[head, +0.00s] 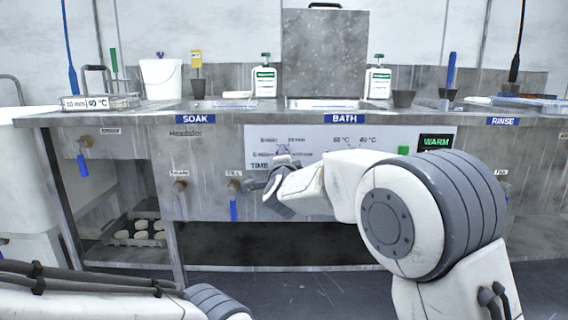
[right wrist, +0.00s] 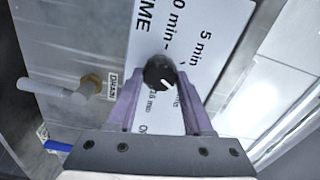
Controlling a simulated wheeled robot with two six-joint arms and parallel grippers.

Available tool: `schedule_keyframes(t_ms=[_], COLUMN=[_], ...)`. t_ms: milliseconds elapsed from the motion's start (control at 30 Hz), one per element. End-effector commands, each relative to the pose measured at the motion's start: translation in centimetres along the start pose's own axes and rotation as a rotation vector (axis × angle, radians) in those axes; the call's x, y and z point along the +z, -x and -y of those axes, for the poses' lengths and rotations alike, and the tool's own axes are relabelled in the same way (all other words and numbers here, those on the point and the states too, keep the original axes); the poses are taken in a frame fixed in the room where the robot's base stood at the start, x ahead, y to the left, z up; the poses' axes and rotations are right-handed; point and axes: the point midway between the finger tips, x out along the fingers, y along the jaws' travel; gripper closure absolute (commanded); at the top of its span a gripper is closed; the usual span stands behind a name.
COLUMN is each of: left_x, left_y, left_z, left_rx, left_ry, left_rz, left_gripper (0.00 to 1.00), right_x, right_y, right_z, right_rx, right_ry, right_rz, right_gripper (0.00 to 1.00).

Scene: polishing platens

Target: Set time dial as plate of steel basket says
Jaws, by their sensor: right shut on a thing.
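The steel basket (head: 122,101) stands on the bench top at the far left. Its plate (head: 86,103) shows a minute value, which looks like 10 or 30, and 40 °C. The black time dial (right wrist: 160,72) sits on the white panel beside printed minute marks, one reading 5 min. Its white pointer line faces the lower right in the right wrist view. My right gripper (right wrist: 160,84) has its purple fingers shut on the dial, one on each side. In the head view my right gripper (head: 281,158) largely hides the dial. My left gripper is out of view.
The BATH panel (head: 320,136) also has temperature marks, a green square and a WARM display (head: 436,142). A FILL valve with a blue handle (head: 233,208) is left of my gripper. A DRAIN valve (right wrist: 88,84) is near it in the right wrist view.

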Motion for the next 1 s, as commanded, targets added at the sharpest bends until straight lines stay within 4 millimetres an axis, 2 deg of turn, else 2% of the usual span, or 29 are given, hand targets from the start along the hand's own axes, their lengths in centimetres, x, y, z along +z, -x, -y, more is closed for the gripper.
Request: schedule_keyframes(t_ms=[500,533,600,1000], left_x=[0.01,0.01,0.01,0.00], left_y=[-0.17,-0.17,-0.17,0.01], left_z=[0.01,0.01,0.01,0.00], left_rx=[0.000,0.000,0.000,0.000], left_ry=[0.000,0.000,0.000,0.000], left_rz=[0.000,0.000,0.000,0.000], left_gripper=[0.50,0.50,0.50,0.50], right_x=[0.02,0.02,0.01,0.03], right_y=[0.03,0.03,0.03,0.53], right_z=[-0.19,-0.19,-0.17,0.00], right_rx=[0.004,0.004,0.004,0.002], right_ry=[-0.018,-0.018,-0.018,-0.017], right_rz=[0.000,0.000,0.000,0.001], right_gripper=[1.00,0.41,0.19,0.19])
